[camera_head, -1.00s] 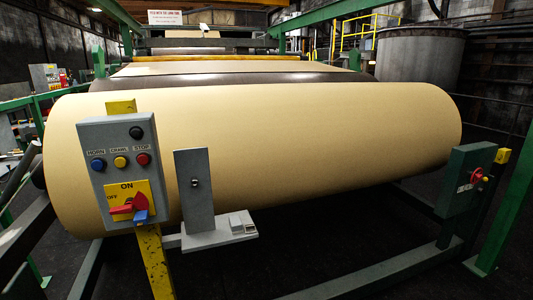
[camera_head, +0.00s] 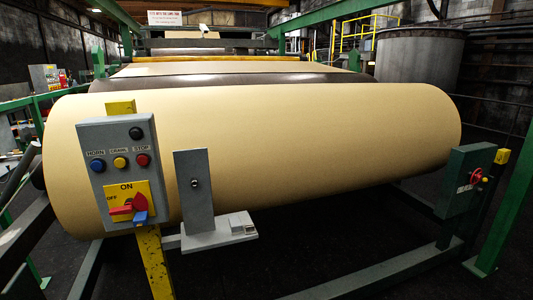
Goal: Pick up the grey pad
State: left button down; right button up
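A grey metal bracket (camera_head: 197,190) with an upright plate and a small flat shelf (camera_head: 212,239) sits beside the control box. Small light grey blocks (camera_head: 241,222) lie at the right end of the shelf. One of them may be the grey pad, but they are too small to tell apart clearly. Neither of my grippers shows in the head view.
A grey control box (camera_head: 122,172) with buttons and a red switch handle stands on a yellow post (camera_head: 153,262). A large tan roll (camera_head: 300,145) lies behind it. A dark green box (camera_head: 465,181) stands at the right. Dark floor lies below the roll.

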aim_at(235, 224)
jog(key=z, duration=0.5)
jog(key=k, duration=0.65)
jog(key=z, duration=0.8)
jog(key=i, duration=2.75)
jog(key=u, duration=0.6)
